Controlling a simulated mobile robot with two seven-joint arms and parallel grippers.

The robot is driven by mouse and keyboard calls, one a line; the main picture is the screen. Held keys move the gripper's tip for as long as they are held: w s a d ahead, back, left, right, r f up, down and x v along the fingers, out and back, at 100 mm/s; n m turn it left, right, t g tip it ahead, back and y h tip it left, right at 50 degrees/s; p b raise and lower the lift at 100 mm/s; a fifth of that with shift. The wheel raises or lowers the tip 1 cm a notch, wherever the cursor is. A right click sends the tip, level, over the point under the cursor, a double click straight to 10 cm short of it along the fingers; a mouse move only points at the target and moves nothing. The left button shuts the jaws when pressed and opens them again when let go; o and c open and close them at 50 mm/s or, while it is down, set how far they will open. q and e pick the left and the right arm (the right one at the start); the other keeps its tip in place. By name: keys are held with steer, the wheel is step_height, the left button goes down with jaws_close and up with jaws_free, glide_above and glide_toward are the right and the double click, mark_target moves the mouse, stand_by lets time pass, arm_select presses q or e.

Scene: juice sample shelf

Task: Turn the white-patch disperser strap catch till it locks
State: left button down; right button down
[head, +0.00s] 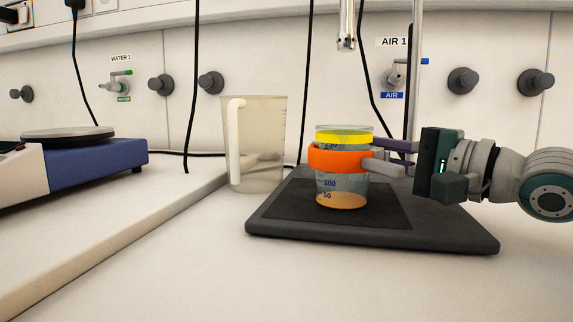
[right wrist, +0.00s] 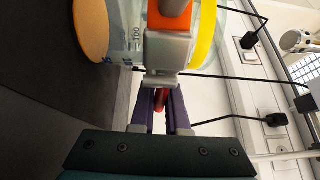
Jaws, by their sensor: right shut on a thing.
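A clear beaker (head: 342,187) with orange liquid at its bottom stands upright on the dark base plate (head: 460,232). An orange strap (head: 335,158) goes around it below a yellow band (head: 345,137). In the right wrist view, a grey catch block (right wrist: 168,52) sits against the orange strap (right wrist: 172,14). A small red part (right wrist: 160,99) shows between the purple fingers below it. My right gripper (right wrist: 162,98), also in the head view (head: 385,156), reaches in from the right and is shut on that part. No white patch is visible. My left gripper is out of view.
A translucent jug (head: 262,150) stands just left of the base plate. A vertical metal rod (head: 416,60) stands behind my right gripper, and a metal shaft (head: 346,28) hangs above the beaker. A blue-sided device (head: 95,164) is at the left. The front bench is clear.

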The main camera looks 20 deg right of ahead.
steer(key=shift+a+f+n+y+b, duration=0.1)
steer(key=shift+n+y+b, duration=0.2)
steer(key=shift+g, duration=0.3)
steer(key=c, duration=0.9)
jaws_free()
steer(key=shift+a, duration=0.15)
steer(key=p+v, duration=0.1)
steer(key=v, duration=0.9)
steer(key=shift+w, duration=0.1)
